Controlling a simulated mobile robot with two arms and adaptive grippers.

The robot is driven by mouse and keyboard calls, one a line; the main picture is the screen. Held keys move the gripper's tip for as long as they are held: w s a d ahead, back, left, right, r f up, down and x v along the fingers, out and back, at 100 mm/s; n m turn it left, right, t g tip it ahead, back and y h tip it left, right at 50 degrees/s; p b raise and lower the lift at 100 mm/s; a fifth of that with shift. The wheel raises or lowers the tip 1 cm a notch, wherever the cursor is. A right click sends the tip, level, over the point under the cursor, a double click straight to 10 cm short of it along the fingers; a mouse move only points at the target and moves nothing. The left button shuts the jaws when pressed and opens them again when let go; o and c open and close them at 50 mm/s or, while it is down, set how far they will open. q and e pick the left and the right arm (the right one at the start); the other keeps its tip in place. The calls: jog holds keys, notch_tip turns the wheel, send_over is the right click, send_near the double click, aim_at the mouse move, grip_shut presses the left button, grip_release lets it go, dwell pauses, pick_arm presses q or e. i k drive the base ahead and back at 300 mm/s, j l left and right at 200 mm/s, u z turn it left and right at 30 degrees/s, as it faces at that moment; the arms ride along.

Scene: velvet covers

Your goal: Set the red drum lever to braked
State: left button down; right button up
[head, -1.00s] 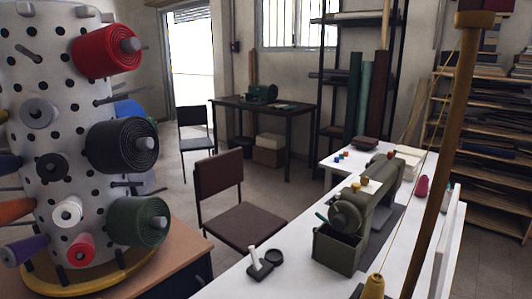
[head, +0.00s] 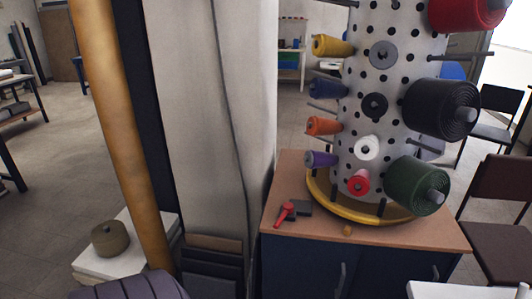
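The red lever (head: 285,213) sits on a small dark block on the brown cabinet top, at the front left of the drum's base. It is small in the head view, and I cannot tell which setting it is in. The drum (head: 375,75) is a pale upright cylinder with dark holes and pegs carrying spools of several colours. It stands in a yellow ring (head: 345,208) on the cabinet (head: 420,232). Neither of my grippers is in view.
A yellow-brown pole (head: 112,120) and a pale wide column (head: 195,100) stand left of the cabinet. A white stand with an olive spool (head: 110,238) is at the lower left. A brown chair (head: 497,200) is at the right edge. Open floor shows at the far left.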

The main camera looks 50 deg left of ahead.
aim_at(288, 208)
jog(key=k+j+u, duration=0.1)
jog(key=u, duration=1.35)
